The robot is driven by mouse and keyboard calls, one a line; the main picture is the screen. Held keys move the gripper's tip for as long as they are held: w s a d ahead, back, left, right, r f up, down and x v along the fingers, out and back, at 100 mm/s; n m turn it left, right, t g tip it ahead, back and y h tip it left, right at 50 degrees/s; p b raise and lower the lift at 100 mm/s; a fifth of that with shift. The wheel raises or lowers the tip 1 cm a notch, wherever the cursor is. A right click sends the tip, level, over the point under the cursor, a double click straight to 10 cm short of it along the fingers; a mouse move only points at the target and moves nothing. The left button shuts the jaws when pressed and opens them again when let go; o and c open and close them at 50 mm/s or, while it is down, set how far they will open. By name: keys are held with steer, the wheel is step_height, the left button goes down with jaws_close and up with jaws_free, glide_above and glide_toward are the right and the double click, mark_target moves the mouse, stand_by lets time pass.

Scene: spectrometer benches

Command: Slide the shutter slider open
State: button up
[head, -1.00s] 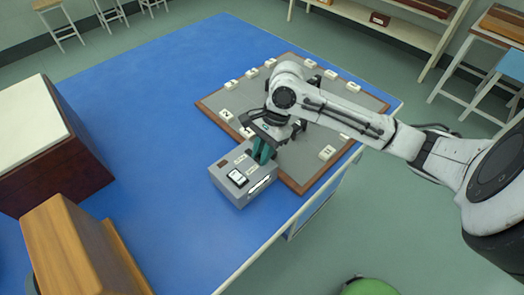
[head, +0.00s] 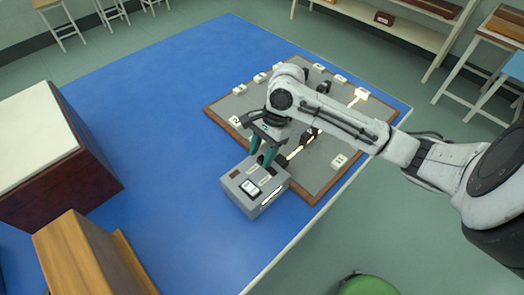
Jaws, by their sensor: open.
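A grey box (head: 238,197) stands on the blue bench top at the near edge of the grey board. Its top carries a white rocker-like part in a black frame (head: 250,187), a dark patch and small pale labels. A bright slot shows on its near right side. My gripper (head: 263,152) is over the box's far right edge, with its teal fingers apart and pointing down. I cannot make out the shutter slider; the fingers cover that part of the box. I cannot tell whether they touch it.
The grey board (head: 228,104) has a brown rim, several white labelled blocks and dark upright parts. Bright streaks (head: 307,143) lie across it. A cream-topped brown case (head: 35,125) and a wooden block (head: 85,255) stand left. The blue bench between is clear.

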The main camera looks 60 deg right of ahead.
steer(key=v, duration=1)
steer(key=shift+r, duration=0.35)
steer(key=shift+d, duration=0.15)
